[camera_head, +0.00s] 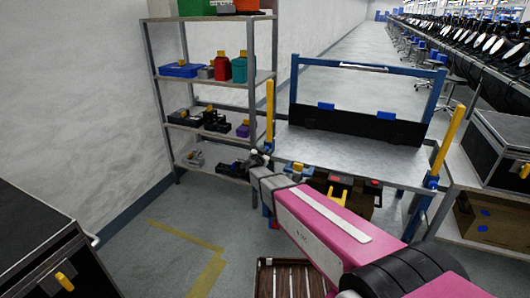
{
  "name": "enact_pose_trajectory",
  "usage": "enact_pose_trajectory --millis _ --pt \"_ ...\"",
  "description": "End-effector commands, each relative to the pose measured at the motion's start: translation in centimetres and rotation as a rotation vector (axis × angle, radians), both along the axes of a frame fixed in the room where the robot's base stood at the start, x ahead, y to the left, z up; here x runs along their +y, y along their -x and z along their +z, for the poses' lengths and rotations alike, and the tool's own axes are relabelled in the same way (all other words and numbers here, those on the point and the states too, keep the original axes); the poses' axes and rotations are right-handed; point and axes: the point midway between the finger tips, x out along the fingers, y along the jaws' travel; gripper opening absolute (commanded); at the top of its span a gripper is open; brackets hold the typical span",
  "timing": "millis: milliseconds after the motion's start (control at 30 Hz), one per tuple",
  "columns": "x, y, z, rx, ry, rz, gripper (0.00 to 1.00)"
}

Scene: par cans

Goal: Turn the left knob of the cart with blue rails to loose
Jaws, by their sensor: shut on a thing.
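The cart with blue rails (350,154) stands in the middle of the view, with a grey top and a blue upright frame (292,84) at its back. A yellow post (270,108) rises at its left corner and another yellow post (447,142) at its right corner. A blue fitting (432,182) sits at the foot of the right post. My gripper (258,160) is at the cart's left front corner, by the foot of the left post, and is shut on the left knob there. The knob is mostly hidden by the fingers, so its setting cannot be read.
A grey shelf rack (278,48) with coloured items stands behind on the left. A black case (40,240) is at lower left. Another black case (505,135) stands on a bench at right. A brown slatted crate (264,280) is on the floor. Floor at left is clear.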

Motion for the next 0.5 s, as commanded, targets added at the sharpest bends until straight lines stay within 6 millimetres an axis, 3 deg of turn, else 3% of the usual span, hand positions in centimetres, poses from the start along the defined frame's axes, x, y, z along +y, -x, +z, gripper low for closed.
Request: enact_pose_trajectory --millis 33,100,500 --pt "0.02 0.08 -0.15 0.003 -0.003 0.001 0.39" --pt "0.02 0.07 -0.14 0.002 -0.002 0.001 0.61" --pt "0.22 0.75 -0.02 0.001 -0.001 0.000 0.61"
